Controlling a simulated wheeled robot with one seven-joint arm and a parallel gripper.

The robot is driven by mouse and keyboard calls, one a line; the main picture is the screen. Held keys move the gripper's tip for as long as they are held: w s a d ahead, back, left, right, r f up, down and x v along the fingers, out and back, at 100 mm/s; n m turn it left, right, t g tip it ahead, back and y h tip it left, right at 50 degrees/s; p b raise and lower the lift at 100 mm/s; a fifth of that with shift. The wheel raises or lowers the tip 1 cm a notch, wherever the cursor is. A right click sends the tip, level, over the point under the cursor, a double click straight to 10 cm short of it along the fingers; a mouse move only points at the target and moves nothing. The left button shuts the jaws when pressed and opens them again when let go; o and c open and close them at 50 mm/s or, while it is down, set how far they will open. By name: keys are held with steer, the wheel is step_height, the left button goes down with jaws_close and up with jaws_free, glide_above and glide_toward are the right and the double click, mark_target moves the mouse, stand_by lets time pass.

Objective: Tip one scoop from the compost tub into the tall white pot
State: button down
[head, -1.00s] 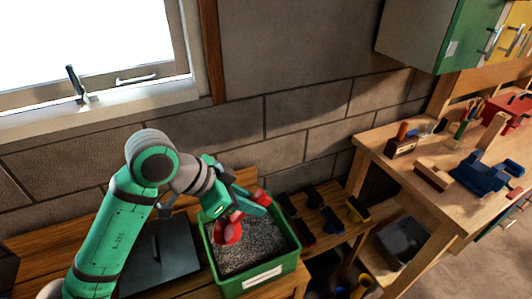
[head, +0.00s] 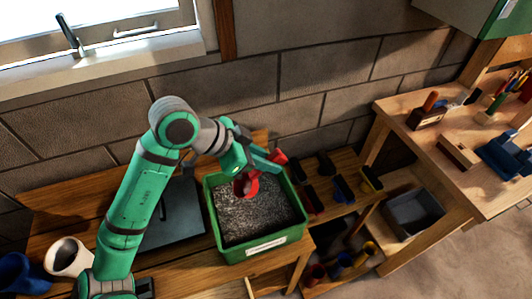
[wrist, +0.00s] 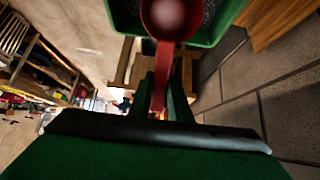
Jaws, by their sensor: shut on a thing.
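My gripper (head: 262,160) is shut on the handle of a red scoop (head: 246,186). The scoop hangs over the back part of the green compost tub (head: 263,247), which holds grey, grainy compost (head: 255,219). In the wrist view, my gripper (wrist: 163,88) grips the red handle, and the scoop's round bowl (wrist: 170,14) is in front of the tub's green wall (wrist: 213,38). I cannot tell how much compost is in the bowl. A white pot (head: 68,257) stands at the lower left of the head view, well left of the tub.
A blue pot (head: 22,274) stands left of the white pot. A dark flat panel (head: 180,222) lies between white pot and tub. A workbench (head: 440,118) with tools is at right; the block wall is behind.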

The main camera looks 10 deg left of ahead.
steer(key=shift+a+f, duration=0.2)
steer(key=shift+f, duration=0.95)
step_height(320, 180, down, 10)
stand_by(0.7)
steer(key=shift+r, duration=7.05)
steer(key=shift+w, duration=0.1)
